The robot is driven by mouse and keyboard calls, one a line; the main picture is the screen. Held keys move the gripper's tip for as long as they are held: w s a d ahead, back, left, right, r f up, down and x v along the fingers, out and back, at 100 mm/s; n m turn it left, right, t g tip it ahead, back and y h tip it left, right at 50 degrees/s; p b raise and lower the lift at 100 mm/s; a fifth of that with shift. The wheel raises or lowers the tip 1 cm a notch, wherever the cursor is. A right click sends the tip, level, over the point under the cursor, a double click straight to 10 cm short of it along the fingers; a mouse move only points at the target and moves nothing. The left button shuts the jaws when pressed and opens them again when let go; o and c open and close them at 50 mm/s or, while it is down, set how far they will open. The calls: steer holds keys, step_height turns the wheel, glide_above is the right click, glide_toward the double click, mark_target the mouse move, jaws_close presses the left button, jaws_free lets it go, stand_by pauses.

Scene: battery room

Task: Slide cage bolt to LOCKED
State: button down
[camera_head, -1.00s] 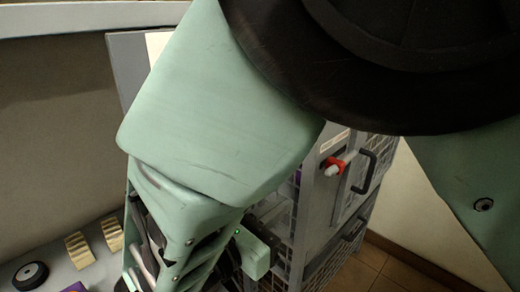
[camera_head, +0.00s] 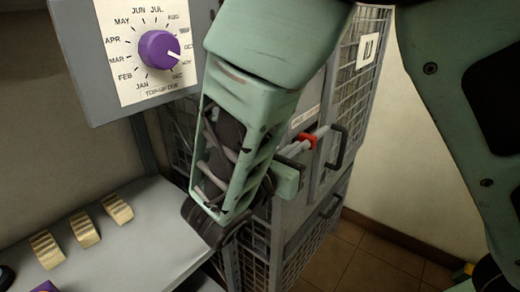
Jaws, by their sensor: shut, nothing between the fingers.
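The wire-mesh cage (camera_head: 359,80) stands behind my arm, its front facing right. The cage bolt (camera_head: 307,138) shows as a small red part on the door front, left of the black door handle (camera_head: 337,147). My gripper (camera_head: 312,146) is shut and empty, partly hidden behind my green arm link. Its grey fingers reach right, up to the red part in this view; I cannot tell whether they touch it. The bolt's white knob is not clearly seen, and I cannot read a LOCKED mark or the bolt's position.
A grey panel with a purple month dial (camera_head: 158,50) is at upper left, close to my arm. Tiled floor (camera_head: 365,262) and a bare wall (camera_head: 400,165) lie right of the cage.

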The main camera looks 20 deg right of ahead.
mark_target(306, 141)
steer(key=shift+w+d, duration=0.3)
steer(key=shift+d, duration=0.1)
steer(key=p+x, duration=0.1)
steer(key=x, duration=0.2)
steer(key=shift+p, duration=0.35)
